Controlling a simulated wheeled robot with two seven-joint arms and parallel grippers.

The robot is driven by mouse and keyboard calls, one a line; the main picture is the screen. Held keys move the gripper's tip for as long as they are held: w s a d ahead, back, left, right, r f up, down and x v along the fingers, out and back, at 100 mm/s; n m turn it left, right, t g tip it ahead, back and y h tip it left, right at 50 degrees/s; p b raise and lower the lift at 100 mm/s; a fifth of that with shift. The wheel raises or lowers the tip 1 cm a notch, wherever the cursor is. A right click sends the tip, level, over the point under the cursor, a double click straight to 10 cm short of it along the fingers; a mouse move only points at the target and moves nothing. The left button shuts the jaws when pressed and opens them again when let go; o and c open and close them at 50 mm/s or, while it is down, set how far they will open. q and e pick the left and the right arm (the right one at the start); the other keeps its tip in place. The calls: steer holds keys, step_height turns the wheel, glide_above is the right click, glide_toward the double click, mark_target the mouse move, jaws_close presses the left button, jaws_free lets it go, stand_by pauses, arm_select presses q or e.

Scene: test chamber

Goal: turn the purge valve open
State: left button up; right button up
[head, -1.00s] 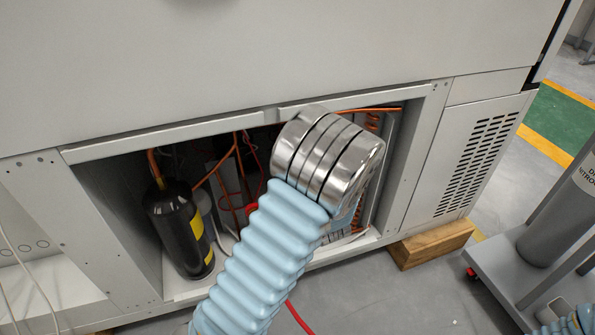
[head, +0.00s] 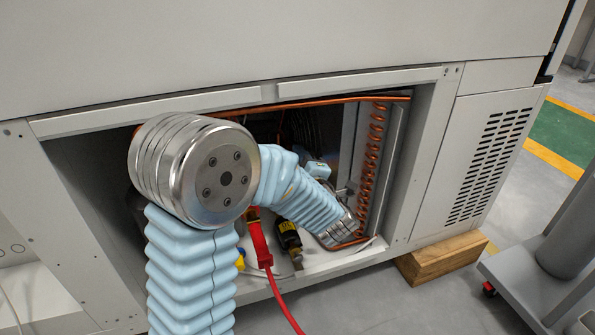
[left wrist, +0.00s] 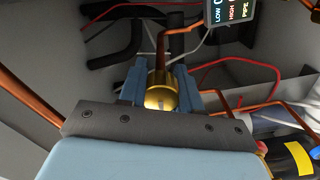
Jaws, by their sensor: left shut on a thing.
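In the left wrist view my left gripper (left wrist: 160,88) is shut on a brass valve (left wrist: 158,101), with one blue finger on each side of its rounded brass end. A copper pipe rises behind the valve. Which way the valve is turned cannot be told. In the head view my left arm bends at a metal joint and reaches into the open cabinet bay. The gripper's fingertips and the valve cannot be made out there. My right gripper is out of view.
A copper coil (head: 373,150) runs down the bay's right side. A red hose (head: 279,290) leaves over the bay's front edge. In the left wrist view a small display (left wrist: 231,12) hangs above right, and a black-and-yellow cylinder (left wrist: 300,158) sits low right. A wooden block (head: 440,258) lies outside.

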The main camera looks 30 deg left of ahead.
arm_select(q)
steer(key=shift+f+n+b, duration=0.1)
steer(key=shift+n+b, duration=0.75)
steer(key=shift+n, duration=0.05)
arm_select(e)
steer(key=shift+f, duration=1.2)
arm_select(q)
steer(key=o, duration=1)
steer(key=shift+o, duration=0.2)
steer(key=p+v, duration=0.1)
steer(key=v, duration=1.2)
steer(key=shift+s+d, duration=0.3)
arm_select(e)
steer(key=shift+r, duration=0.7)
